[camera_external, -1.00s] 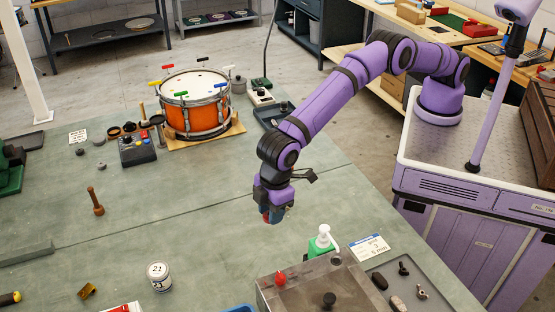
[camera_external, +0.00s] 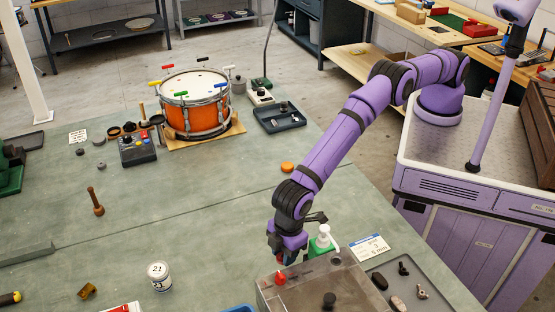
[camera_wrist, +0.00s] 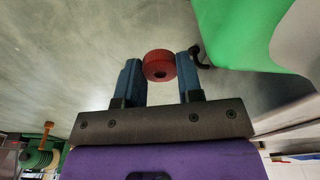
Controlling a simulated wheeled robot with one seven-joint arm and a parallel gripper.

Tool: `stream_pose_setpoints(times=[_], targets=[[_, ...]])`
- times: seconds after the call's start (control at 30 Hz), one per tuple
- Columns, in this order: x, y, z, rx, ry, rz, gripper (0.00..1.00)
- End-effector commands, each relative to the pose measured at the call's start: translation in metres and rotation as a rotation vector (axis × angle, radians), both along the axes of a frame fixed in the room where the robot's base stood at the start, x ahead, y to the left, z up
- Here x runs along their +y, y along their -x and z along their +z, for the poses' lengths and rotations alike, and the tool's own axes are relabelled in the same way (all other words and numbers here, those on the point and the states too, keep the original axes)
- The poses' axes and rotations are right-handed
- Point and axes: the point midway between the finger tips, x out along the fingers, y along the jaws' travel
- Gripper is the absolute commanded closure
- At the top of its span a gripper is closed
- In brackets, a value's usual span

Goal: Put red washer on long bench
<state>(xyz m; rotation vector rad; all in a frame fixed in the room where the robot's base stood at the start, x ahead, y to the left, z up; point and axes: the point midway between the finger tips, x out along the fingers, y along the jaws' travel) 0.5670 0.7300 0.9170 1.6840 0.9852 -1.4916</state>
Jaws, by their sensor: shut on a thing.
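My gripper (camera_external: 287,257) points down just behind the metal box, close to the green bottle. In the wrist view, the red washer (camera_wrist: 159,65), a thick ring with a dark hole, sits between the blue fingertips of my gripper (camera_wrist: 160,75), which is shut on it. In the outside view the washer is mostly hidden by the gripper and cannot be made out clearly. The large grey-green bench top (camera_external: 190,240) lies below; I cannot tell for sure whether this is the long bench. The gap between washer and surface is hard to judge.
A metal box (camera_external: 320,290) with a red knob stands in front of the gripper. A green bottle (camera_external: 320,243) with a white pump is close on its right.

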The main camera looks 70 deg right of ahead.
Motion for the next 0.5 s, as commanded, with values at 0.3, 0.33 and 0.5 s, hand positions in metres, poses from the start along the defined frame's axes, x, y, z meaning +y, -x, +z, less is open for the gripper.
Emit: stream_pose_setpoints(times=[0.3,0.33,0.5], targets=[[0.0,0.0,-0.034,0.0,0.001,0.0,0.88],[0.0,0.0,-0.038,0.0,0.001,0.0,0.88],[0.0,0.0,-0.049,-0.002,-0.001,0.0,0.88]])
